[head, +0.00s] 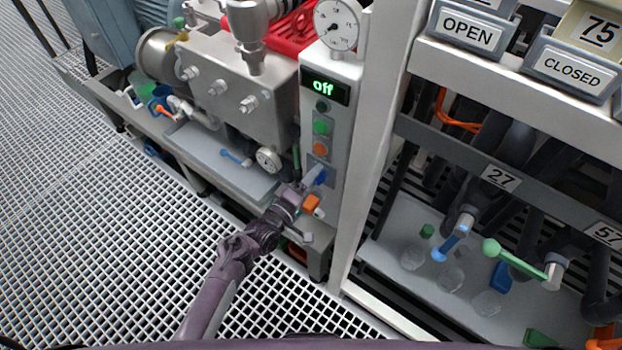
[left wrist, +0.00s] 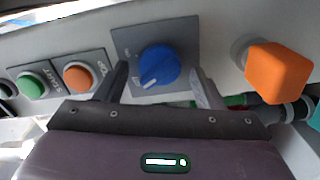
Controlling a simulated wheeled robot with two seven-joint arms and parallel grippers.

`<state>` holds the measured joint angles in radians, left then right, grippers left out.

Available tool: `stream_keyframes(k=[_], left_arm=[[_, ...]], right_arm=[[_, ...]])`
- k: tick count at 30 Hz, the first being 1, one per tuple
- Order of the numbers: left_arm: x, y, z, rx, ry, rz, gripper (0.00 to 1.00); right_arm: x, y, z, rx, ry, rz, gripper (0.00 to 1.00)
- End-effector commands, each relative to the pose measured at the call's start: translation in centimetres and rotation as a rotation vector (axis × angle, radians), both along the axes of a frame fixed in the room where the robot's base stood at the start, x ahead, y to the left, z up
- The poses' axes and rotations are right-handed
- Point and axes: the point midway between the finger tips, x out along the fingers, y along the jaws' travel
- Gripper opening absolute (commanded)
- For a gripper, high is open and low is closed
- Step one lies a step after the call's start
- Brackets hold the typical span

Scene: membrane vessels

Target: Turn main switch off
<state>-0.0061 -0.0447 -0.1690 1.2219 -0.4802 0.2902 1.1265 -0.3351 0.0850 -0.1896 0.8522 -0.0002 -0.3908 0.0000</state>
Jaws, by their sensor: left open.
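The main switch is a blue rotary knob (left wrist: 158,66) on a dark square plate (left wrist: 185,40). In the head view the blue knob (head: 319,178) is low on the grey control panel, partly hidden by my gripper. My left gripper (left wrist: 158,85) is open, with one finger on each side of the knob and a visible gap to it. It also shows in the head view (head: 304,188), reaching up to the panel. My right gripper is not in view.
A green button (left wrist: 31,86) and an orange button (left wrist: 78,76) sit left of the knob in the wrist view. An orange block-shaped handle (left wrist: 278,70) stands out on the right. A rack with valves (head: 480,250) stands right of the panel. Grating floor (head: 80,230) is open at the left.

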Motion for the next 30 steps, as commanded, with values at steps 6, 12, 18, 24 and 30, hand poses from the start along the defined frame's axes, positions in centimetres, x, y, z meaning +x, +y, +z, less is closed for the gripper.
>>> stream_keyframes(k=[6, 12, 18, 24, 30], left_arm=[[-1.3, 1.0, -0.1, 0.002, 0.001, 0.000, 0.62], [-4.1, 3.0, -0.1, 0.002, 0.002, 0.001, 0.62], [-6.0, 4.4, 0.0, 0.001, 0.001, 0.000, 0.62], [-6.3, 4.6, 0.0, 0.000, 0.000, 0.000, 0.62], [-6.3, 4.6, 0.0, 0.000, 0.000, 0.000, 0.62]], right_arm=[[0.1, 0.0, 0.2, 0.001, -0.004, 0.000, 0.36], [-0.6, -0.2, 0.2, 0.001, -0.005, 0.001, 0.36], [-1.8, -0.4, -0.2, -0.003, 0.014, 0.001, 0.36], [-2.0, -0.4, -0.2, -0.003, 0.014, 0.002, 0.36], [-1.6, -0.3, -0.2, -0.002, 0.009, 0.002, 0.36]])
